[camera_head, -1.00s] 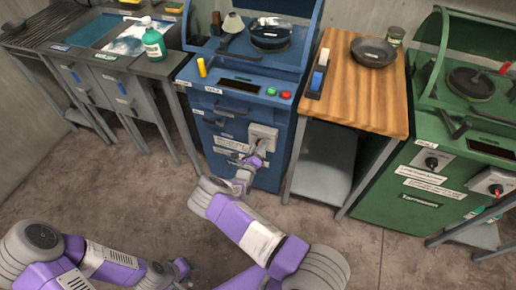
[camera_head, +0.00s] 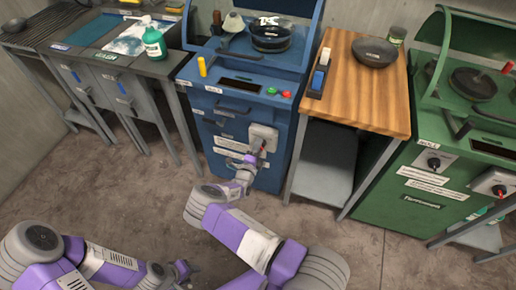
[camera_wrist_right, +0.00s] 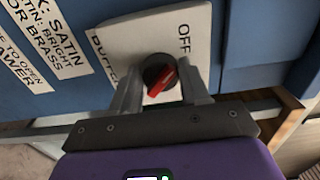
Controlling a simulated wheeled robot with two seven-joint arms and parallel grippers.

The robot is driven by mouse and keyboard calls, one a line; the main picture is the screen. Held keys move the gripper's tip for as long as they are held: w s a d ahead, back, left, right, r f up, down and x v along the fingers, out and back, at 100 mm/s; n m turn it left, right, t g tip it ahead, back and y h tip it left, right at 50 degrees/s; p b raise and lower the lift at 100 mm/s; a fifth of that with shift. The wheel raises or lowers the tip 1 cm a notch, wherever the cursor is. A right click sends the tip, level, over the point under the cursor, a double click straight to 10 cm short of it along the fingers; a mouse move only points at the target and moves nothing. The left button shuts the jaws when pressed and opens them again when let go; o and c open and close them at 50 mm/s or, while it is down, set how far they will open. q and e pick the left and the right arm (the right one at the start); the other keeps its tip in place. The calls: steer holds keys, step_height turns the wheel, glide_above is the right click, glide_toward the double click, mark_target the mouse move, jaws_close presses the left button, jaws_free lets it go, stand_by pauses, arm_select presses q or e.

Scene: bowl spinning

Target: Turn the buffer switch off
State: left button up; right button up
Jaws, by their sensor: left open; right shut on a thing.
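The buffer switch (camera_head: 263,145) is a knob on a light square plate on the front of the blue machine (camera_head: 235,110). In the right wrist view the plate (camera_wrist_right: 125,45) reads "OFF" at upper right and "BUFFER" at left, partly hidden. The switch's red handle (camera_wrist_right: 161,82) sits on a dark round base and slants toward upper right. My right gripper (camera_wrist_right: 160,95) is shut on the switch, one finger each side of it. It also shows at the plate in the head view (camera_head: 255,157). My left gripper (camera_head: 182,268) is open and empty, low over the floor, partly hidden.
A wooden-topped table (camera_head: 345,90) holds another dark bowl (camera_head: 375,52). A green machine (camera_head: 410,200) stands at right, a grey bench (camera_head: 130,70) at left.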

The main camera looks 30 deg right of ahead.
stand_by(0.5)
steer(key=o, duration=1)
steer(key=shift+a, duration=0.1)
steer(key=p+v, duration=0.2)
steer(key=v, duration=0.5)
steer(key=shift+s+a, duration=0.15)
steer(key=shift+s, duration=0.05)
